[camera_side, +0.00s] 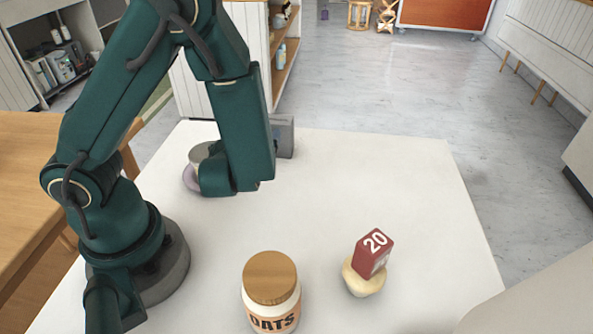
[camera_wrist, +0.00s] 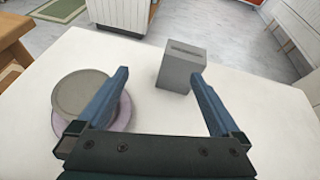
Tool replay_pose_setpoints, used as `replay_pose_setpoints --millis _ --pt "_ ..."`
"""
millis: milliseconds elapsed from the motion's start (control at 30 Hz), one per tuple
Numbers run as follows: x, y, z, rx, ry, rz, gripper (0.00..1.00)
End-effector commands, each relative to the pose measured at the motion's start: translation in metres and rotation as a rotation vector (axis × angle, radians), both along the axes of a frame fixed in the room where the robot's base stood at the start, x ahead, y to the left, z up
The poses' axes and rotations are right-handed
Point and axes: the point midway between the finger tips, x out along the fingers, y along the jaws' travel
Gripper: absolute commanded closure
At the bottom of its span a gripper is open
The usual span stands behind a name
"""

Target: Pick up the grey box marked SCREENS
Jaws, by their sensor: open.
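The grey box (camera_wrist: 181,68) stands upright on the white table in the wrist view, ahead of my gripper and between the lines of its fingers. A dark slot shows on its top; no SCREENS marking is readable. In the side view the grey box (camera_side: 284,136) is partly hidden behind my arm at the table's far edge. My gripper (camera_wrist: 163,80) is open and empty, with its two blue fingers apart. The fingers are hidden behind my arm in the side view. I cannot tell whether either finger touches the box.
A round grey lidded thing (camera_wrist: 80,93) on a mauve base is beside the left finger. The oats jar (camera_side: 270,293) and a red block marked 20 (camera_side: 372,254) on a cream round piece (camera_side: 362,283) stand near the front. The table's right side is clear.

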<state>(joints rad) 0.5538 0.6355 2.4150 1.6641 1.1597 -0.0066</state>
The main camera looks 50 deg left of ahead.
Motion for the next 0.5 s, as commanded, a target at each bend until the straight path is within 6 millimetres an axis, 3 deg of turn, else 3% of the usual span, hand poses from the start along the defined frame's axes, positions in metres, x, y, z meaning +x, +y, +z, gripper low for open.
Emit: replay_pose_setpoints --millis 233,500 --pt "0.018 -0.015 -0.015 0.072 0.066 -0.165 0.00" --pt "0.041 0.007 -0.029 0.073 0.067 -0.162 0.00"
